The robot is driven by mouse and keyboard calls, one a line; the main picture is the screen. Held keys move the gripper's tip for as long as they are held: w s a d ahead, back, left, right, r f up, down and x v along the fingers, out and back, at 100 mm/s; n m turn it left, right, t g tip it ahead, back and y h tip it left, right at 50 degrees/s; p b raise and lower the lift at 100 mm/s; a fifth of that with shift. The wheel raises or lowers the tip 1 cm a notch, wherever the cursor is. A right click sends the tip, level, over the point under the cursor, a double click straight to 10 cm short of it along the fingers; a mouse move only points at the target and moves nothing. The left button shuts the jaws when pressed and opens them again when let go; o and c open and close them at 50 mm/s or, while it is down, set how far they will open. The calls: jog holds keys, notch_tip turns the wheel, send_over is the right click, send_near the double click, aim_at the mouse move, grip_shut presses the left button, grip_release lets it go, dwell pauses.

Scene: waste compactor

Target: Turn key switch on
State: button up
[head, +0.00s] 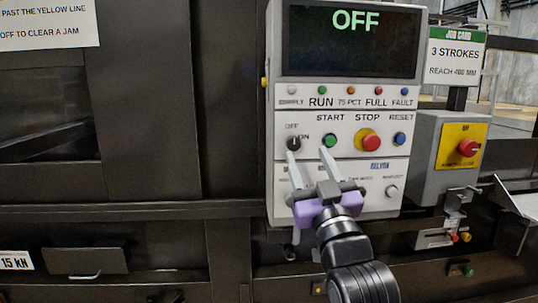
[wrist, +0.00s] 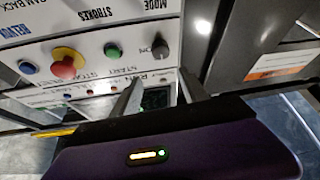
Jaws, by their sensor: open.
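The key switch (head: 293,143) is a small dark knob on the white control panel, with OFF above it and ON to its right. It also shows as a dark knob in the wrist view (wrist: 160,47), beyond the fingertips. Which way it points is hard to tell. My gripper (head: 307,153) is open and empty in front of the panel. In the head view its left fingertip appears just below the knob and its right one near the green button. In the wrist view my fingers (wrist: 162,78) stand apart, with no visible contact with the knob.
The display (head: 352,40) reads OFF. A green start button (head: 329,140), a red stop button (head: 368,141) and a blue reset button (head: 399,139) sit right of the switch. Dark machine panels fill the left.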

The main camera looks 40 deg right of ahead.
aim_at(294, 146)
jog(key=shift+g, duration=0.5)
jog(key=w+d, duration=0.1)
jog(key=w, duration=0.1)
jog(key=w+d+p, duration=0.1)
jog(key=w, duration=0.1)
jog(key=w+d+p, duration=0.1)
jog(key=w, duration=0.2)
jog(key=shift+d+r, duration=0.15)
jog(key=shift+r, duration=0.25)
grip_shut()
